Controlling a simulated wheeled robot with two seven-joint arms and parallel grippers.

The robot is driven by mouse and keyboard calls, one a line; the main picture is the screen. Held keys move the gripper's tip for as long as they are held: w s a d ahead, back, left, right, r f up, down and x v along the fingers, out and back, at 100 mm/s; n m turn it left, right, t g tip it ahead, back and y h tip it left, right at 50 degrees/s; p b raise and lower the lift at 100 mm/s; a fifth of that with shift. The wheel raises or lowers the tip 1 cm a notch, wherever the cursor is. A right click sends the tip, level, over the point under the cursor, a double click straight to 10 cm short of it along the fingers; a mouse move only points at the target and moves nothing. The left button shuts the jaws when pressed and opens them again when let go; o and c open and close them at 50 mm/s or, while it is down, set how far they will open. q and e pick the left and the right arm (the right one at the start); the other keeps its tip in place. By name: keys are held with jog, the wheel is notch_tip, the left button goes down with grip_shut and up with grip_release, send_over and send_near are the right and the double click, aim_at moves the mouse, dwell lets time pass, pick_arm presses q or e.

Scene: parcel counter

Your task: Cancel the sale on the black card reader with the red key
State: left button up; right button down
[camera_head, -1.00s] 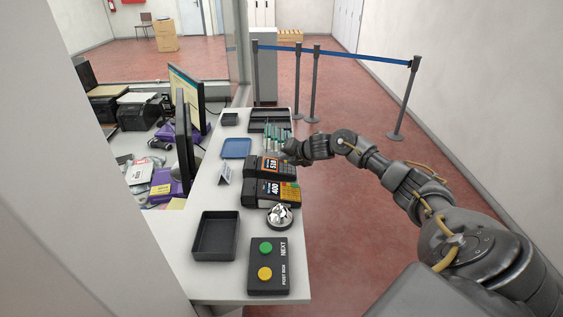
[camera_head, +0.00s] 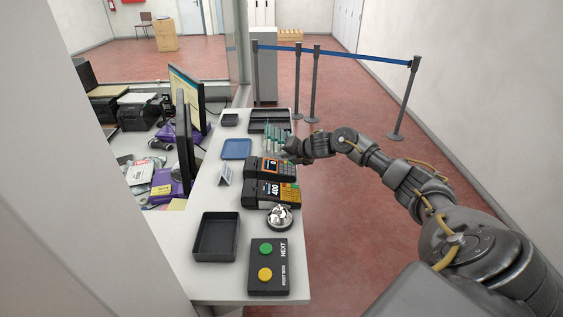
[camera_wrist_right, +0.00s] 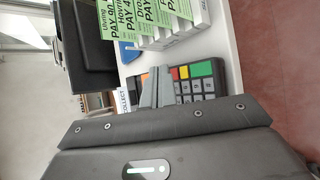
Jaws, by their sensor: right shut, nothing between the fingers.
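Two dark card readers lie side by side on the white counter. The farther reader (camera_head: 256,165) has an orange screen that reads 0. The nearer reader (camera_head: 273,193) has a dark screen that reads 400 and a yellow-orange keypad. My right gripper (camera_head: 288,152) is at the farther reader's far right end. In the right wrist view, its shut, empty fingers (camera_wrist_right: 157,87) are over a dark keypad (camera_wrist_right: 207,88), beside the red key (camera_wrist_right: 175,74). Yellow and green keys stand in the same row. I cannot tell whether the fingertips touch a key. My left gripper is not in view.
A silver bell (camera_head: 279,216), a black box with green and yellow buttons (camera_head: 268,288) and a black tray (camera_head: 199,255) stand nearer. A blue tray (camera_head: 236,149) and green-labelled cards (camera_wrist_right: 148,20) are close to the readers. A small sign (camera_head: 224,174) stands left.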

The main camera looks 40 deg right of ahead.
aim_at(289, 165)
jog(key=shift+r, duration=0.1)
jog(key=r+p, duration=0.2)
jog(key=r, duration=0.1)
jog(key=r+p, duration=0.1)
jog(key=shift+s+d+r+p, duration=0.3)
jog(key=shift+s+d+r, duration=0.05)
jog(key=shift+d+r, duration=0.05)
jog(key=shift+f, duration=0.15)
